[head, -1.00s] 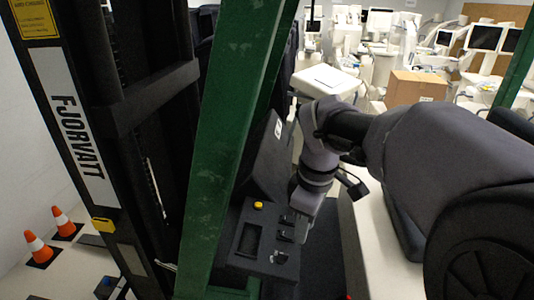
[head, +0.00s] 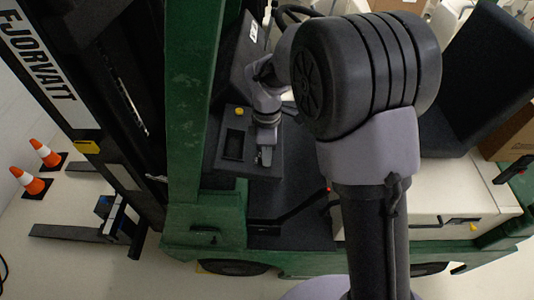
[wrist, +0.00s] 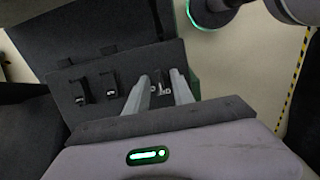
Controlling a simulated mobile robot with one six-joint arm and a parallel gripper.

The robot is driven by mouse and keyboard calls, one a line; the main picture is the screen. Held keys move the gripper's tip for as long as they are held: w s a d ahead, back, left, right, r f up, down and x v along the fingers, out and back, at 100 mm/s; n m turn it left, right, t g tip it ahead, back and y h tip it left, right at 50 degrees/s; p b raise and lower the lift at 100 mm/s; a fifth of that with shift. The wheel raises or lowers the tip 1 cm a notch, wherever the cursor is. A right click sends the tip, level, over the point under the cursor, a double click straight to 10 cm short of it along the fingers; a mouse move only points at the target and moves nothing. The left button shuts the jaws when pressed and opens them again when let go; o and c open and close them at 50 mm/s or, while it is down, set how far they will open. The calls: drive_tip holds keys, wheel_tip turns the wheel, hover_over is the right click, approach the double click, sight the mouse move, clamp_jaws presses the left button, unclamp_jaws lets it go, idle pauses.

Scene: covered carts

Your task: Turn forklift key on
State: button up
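The forklift's dark control panel (head: 232,168) has a yellow button (head: 239,111) and a recessed tray (head: 234,144) in the head view. My gripper (head: 265,157) is over the panel's right part and hides the key there. In the wrist view, my gripper (wrist: 160,77) has its two fingers apart, pointing at the panel (wrist: 66,103). A small silvery piece, seemingly the key (wrist: 156,77), shows between or just beyond the fingertips. Contact cannot be told. Two black switches, one farther left (wrist: 80,91) and one nearer (wrist: 109,84), sit left of the fingers.
The green mast post (head: 190,150) stands left of the panel. A black seat (head: 480,80) and a pale body cover (head: 445,205) lie to the right. Orange cones (head: 30,180) stand on the floor at far left.

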drive_tip(key=shift+f, duration=0.25)
drive_tip(key=shift+c, duration=0.2)
clamp_jaws()
